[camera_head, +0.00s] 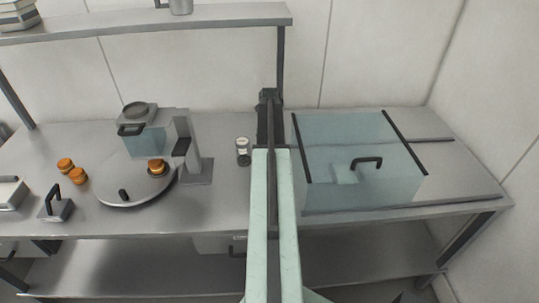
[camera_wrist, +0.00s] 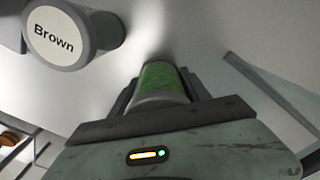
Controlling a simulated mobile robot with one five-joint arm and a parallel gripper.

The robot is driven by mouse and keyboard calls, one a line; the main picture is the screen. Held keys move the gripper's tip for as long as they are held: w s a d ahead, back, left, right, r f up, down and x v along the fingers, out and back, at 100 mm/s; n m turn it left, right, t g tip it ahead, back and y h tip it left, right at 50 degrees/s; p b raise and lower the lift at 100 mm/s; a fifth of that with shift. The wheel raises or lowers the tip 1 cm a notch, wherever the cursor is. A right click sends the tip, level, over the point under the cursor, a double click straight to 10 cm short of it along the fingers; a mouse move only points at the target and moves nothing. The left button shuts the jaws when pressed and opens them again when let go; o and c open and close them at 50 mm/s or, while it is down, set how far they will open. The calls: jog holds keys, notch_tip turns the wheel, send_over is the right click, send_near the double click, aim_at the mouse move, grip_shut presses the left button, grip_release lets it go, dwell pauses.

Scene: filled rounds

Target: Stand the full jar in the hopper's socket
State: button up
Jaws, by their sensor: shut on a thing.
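My gripper (camera_wrist: 160,78) is shut on a jar with green contents (camera_wrist: 164,77), which sits between the dark fingers in the wrist view. In the head view my gripper (camera_head: 269,118) is over the back of the bench, mostly covered by my arm, and the held jar is hidden. A grey machine (camera_head: 185,150) with a clear bluish container (camera_head: 148,140) and a round dark top stands to its left; it may be the hopper. I cannot make out a socket. A grey jar with a white top (camera_head: 243,150) stands between the machine and my arm; a white lid marked "Brown" (camera_wrist: 56,36) is close left of my fingers.
A clear box with a black handle (camera_head: 340,145) fills the right side. A shelf (camera_head: 215,19) runs above the left.

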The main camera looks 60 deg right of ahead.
jog(key=shift+w+d, duration=0.2)
jog(key=shift+d, duration=0.1)
notch_tip(320, 180, down, 4)
jog(key=b, duration=0.4)
jog(key=shift+r, duration=0.25)
jog(key=shift+f, duration=0.2)
jog(key=o, duration=1.6)
notch_tip(320, 180, up, 13)
jog(key=p, duration=1.2)
jog(key=shift+f+p, duration=0.2)
jog(key=shift+p, duration=0.1)
